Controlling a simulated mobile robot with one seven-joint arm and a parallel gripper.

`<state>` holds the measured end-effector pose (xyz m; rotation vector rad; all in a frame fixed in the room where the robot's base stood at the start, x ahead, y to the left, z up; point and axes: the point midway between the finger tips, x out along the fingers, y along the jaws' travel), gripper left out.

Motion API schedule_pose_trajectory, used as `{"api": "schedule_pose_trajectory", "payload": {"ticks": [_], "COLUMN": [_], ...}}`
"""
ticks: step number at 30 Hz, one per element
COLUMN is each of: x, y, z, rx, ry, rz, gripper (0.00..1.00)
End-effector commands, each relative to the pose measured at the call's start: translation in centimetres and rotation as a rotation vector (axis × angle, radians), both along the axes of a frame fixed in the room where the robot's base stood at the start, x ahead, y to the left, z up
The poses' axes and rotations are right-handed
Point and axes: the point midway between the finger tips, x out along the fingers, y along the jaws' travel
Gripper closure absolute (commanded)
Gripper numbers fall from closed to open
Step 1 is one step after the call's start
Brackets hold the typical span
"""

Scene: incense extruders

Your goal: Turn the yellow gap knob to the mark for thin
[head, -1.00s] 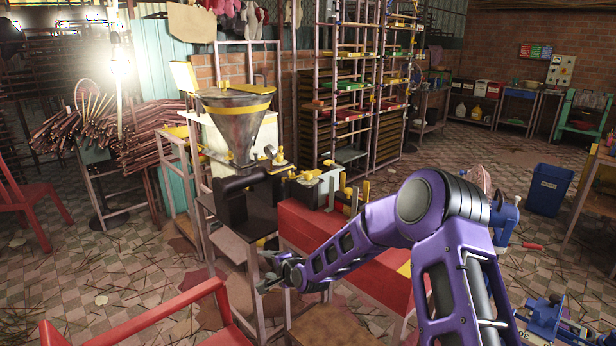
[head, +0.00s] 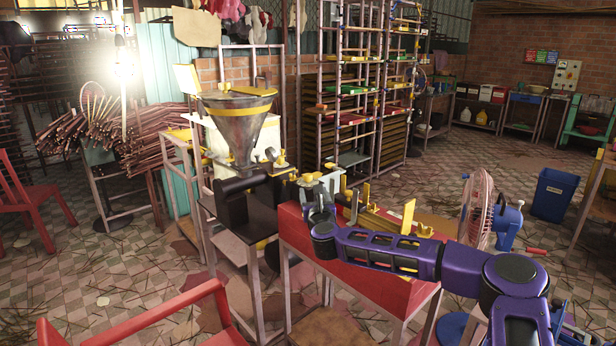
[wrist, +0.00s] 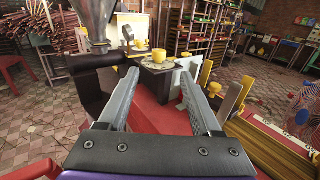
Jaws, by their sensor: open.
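A small yellow knob (wrist: 160,56) sits on the flat top plate of a dark block, straight ahead between my fingers in the wrist view. It seems to be the gap knob; any marks are too small to read. A second yellow knob (wrist: 139,45) stands just behind it to the left. In the head view, small yellow knobs (head: 307,177) show on the block beside the extruder. My gripper (wrist: 159,74) is open and empty, its fingertips short of the knob and apart from it.
The metal hopper (head: 240,125) and black extruder barrel (head: 240,197) stand left of the block. The red bench (head: 370,285) lies below my arm, with upright yellow parts (head: 408,216) on it. A fan (head: 477,208) stands to the right.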

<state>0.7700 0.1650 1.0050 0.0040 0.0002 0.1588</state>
Motion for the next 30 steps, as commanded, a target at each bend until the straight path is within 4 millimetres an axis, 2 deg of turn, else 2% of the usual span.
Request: {"api": "schedule_pose_trajectory", "payload": {"ticks": [3,15,24,30], "x": [2.0,7.6,11.0,12.6], "y": [0.4,1.4,1.9,2.2], "z": [-0.1,-0.1,0.0,0.0], "rx": [-0.001,-0.003,-0.004,-0.004], "ry": [0.0,0.001,-0.001,-0.001], "rz": [-0.001,0.001,0.0,0.001], "gripper": [0.34,0.34,0.34,0.34]}}
